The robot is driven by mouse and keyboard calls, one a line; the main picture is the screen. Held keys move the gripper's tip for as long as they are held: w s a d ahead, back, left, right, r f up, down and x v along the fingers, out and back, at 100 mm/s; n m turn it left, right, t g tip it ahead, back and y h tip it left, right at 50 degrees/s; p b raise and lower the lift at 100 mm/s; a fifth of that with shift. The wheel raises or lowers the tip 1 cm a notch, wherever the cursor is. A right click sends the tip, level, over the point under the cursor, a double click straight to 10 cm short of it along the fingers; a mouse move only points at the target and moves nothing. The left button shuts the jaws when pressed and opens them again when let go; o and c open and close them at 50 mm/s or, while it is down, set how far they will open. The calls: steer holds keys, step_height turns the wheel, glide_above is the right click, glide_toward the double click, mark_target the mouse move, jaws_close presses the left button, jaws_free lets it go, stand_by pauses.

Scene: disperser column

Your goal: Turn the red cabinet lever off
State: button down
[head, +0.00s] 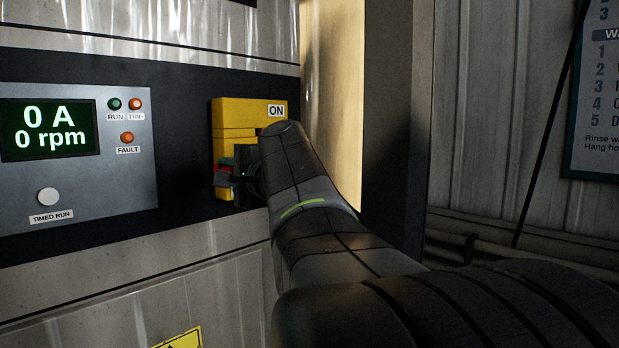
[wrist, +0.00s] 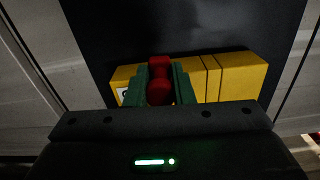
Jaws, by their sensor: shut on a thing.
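The yellow switch box (head: 235,112) is on the cabinet's dark panel, with an "ON" label at its upper right. It also shows in the wrist view (wrist: 235,78). The red lever (wrist: 160,72) stands between the two green fingers of my gripper (wrist: 160,88), which is shut on it. In the head view, a little of the red lever (head: 221,178) shows at the box's lower left, next to my gripper (head: 232,168). My wrist and arm hide the box's lower right and most of the lever.
A control panel (head: 100,170) left of the box has a display reading "0 A, 0 rpm", small lamps and a white button (head: 48,197). A bright metal strip (head: 335,90) stands right of the box. A blue sign (head: 595,110) hangs on the right wall.

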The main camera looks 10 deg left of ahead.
steer(key=shift+f+n+b, duration=0.4)
steer(key=c, duration=1.3)
jaws_free()
steer(key=shift+o, duration=0.2)
